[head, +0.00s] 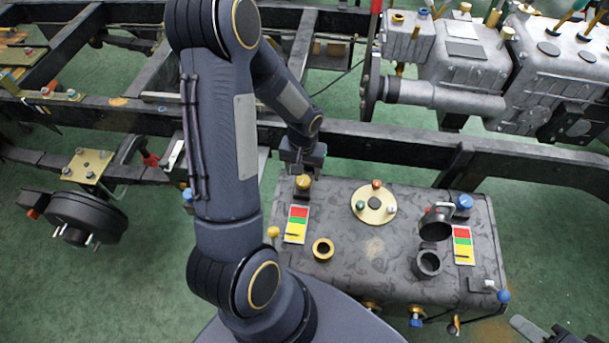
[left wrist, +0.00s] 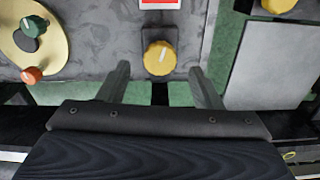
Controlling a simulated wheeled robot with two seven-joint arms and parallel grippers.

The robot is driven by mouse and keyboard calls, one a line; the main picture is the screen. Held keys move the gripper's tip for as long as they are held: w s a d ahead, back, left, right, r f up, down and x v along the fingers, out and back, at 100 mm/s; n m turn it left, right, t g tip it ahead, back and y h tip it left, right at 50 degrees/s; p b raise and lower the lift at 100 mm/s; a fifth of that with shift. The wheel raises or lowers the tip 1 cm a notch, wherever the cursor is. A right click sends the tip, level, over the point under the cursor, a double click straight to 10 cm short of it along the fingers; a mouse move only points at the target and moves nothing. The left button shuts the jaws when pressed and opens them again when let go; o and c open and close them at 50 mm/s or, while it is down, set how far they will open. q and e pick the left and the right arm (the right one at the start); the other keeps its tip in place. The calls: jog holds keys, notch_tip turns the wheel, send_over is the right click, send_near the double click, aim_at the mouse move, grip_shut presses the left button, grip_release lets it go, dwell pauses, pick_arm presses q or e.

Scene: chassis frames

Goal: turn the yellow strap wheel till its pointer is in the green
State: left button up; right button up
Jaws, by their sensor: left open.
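The yellow wheel (head: 303,182) sits at the back left of the grey tank. In the left wrist view the wheel (left wrist: 159,58) is a ridged yellow knob with a white line on top. A red, green and yellow gauge strip (head: 297,225) lies in front of it; a dark mark shows in its yellow band. Only the strip's red end (left wrist: 160,3) shows in the left wrist view. My left gripper (head: 301,165) hangs just behind the wheel. In the left wrist view my left gripper (left wrist: 160,72) is open, with the wheel just beyond and between its fingertips. My right gripper is out of view.
The grey tank (head: 350,270) also carries a brass disc (head: 374,203) with coloured knobs, a brass ring (head: 323,249), a second gauge strip (head: 463,245) and a tilted black cap (head: 437,222). A yellow ball (head: 273,232) is at its left edge. A black chassis rail (head: 390,146) runs behind.

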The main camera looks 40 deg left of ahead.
aim_at(303, 180)
pick_arm(q)
jog(key=shift+f, duration=1.85)
jog(key=c, duration=1)
